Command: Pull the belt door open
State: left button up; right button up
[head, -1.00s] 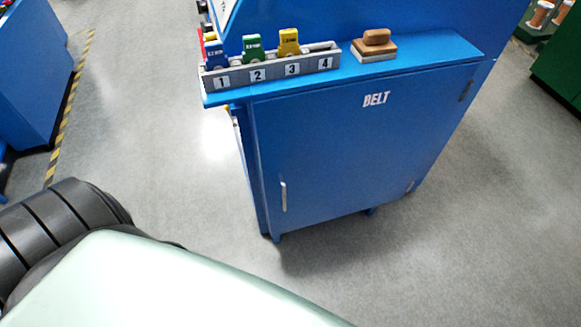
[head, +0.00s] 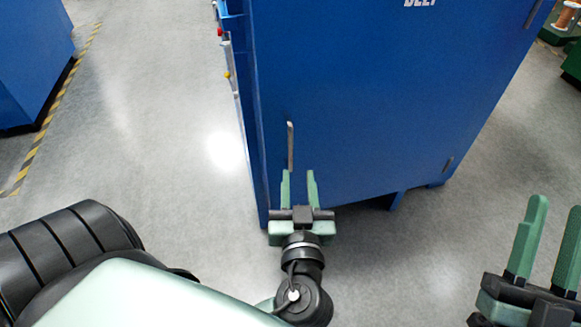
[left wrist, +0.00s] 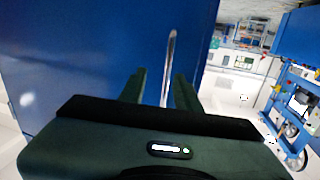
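The blue belt door (head: 370,100), lettered BELT at its top, looks shut on the blue cabinet. Its slim metal handle (head: 290,146) stands upright near the door's left edge. My left gripper (head: 299,175) is open, its green fingers pointing at the door just below the handle in the head view. In the left wrist view the handle (left wrist: 169,65) shows between and beyond the two fingers (left wrist: 158,88); I cannot tell whether they touch it. My right gripper (head: 551,220) is open and empty at the lower right, apart from the door.
Open grey floor (head: 150,130) lies left of the cabinet. Another blue cabinet (head: 30,60) stands at the far left beside a yellow-black floor stripe (head: 45,130). Green furniture (head: 560,25) stands at the upper right.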

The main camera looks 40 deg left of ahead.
aim_at(290, 153)
pick_arm(q)
jog(key=shift+n+y, duration=0.3)
jog(key=shift+n, duration=0.2)
jog(key=x, duration=0.5)
jog(key=a+r+x, duration=0.1)
jog(key=x, duration=0.1)
jog(key=shift+s+a+r, duration=0.1)
jog(key=shift+a, duration=0.05)
pick_arm(e)
jog(key=shift+s+d+r+t+y, duration=0.15)
jog(key=shift+s+r+t, duration=0.1)
jog(key=shift+s+r, duration=0.3)
jog(key=shift+s+d+r+t+y, duration=0.15)
jog(key=shift+s+r+t, duration=0.1)
jog(key=shift+s+r, duration=0.25)
jog(key=shift+a, duration=0.1)
pick_arm(q)
grip_shut()
